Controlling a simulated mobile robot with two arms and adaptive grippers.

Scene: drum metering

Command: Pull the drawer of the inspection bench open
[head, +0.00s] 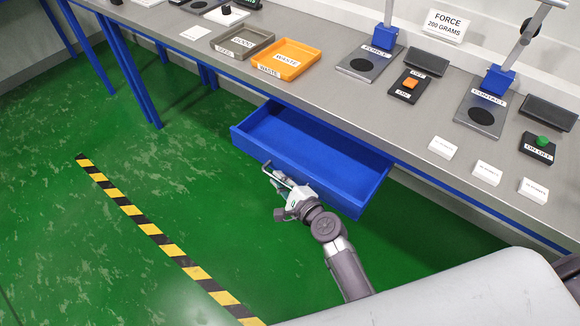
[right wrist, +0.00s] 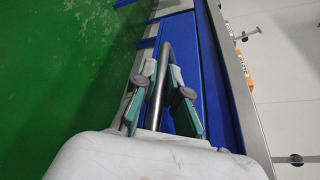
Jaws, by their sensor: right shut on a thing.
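The blue drawer (head: 312,148) stands pulled out from under the inspection bench (head: 225,60), and its inside looks empty. My right gripper (head: 277,178) is at the middle of the drawer front, shut on the metal bar handle (head: 268,169). In the right wrist view the handle (right wrist: 158,85) runs between the two fingers of the right gripper (right wrist: 162,90), with the blue drawer front beside it. My left gripper is in neither view.
On the bench top are a grey tray (head: 264,40), an orange waste tray (head: 316,54), force and contact stations, switch boxes and several white labelled blocks. Yellow-black tape (head: 150,229) crosses the green floor. The floor left of the drawer is clear.

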